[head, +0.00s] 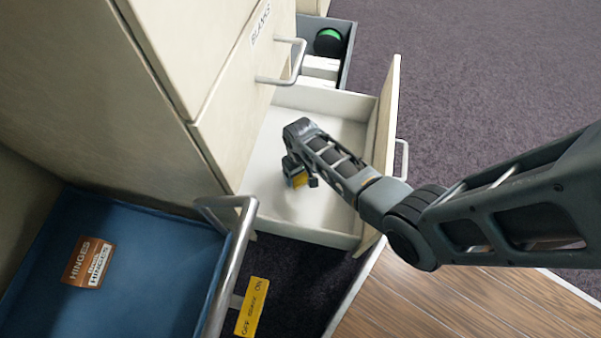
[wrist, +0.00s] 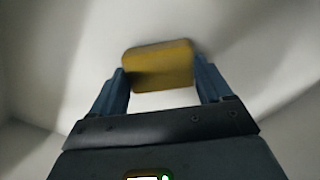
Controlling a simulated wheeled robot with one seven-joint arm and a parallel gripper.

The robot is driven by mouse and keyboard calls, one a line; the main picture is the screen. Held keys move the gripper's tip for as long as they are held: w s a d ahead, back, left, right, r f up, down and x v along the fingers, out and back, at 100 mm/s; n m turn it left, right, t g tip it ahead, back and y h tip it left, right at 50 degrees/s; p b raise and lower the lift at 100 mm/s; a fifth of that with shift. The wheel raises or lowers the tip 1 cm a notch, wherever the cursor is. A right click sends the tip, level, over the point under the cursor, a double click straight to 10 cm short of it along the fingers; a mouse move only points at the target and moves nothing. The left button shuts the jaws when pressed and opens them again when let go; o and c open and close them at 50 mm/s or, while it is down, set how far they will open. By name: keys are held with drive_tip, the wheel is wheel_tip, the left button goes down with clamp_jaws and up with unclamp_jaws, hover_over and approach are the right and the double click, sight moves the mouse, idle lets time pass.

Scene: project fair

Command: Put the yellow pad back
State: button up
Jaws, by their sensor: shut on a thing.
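The yellow pad (wrist: 160,66) is between the two fingers of my gripper (wrist: 162,88) in the wrist view. My gripper is shut on it. In the head view, my gripper (head: 297,178) is inside the open pale drawer (head: 322,238), and a bit of the yellow pad (head: 300,179) shows below it. The pad is over the white drawer floor. I cannot tell if it touches the floor.
A blue-lined drawer (head: 165,245) with a brown HINGES box (head: 88,262) is at the lower left. A grey drawer (head: 350,50) behind holds white boxes (head: 320,68) and a dark round item with a green top (head: 328,41). A yellow label (head: 252,307) is near the bottom.

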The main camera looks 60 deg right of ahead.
drive_tip(key=shift+f, duration=0.15)
drive_tip(key=o, duration=0.9)
drive_tip(key=shift+o, duration=0.2)
wheel_tip(320, 180, up, 12)
drive_tip(key=p, duration=0.6)
drive_tip(key=shift+r, duration=0.2)
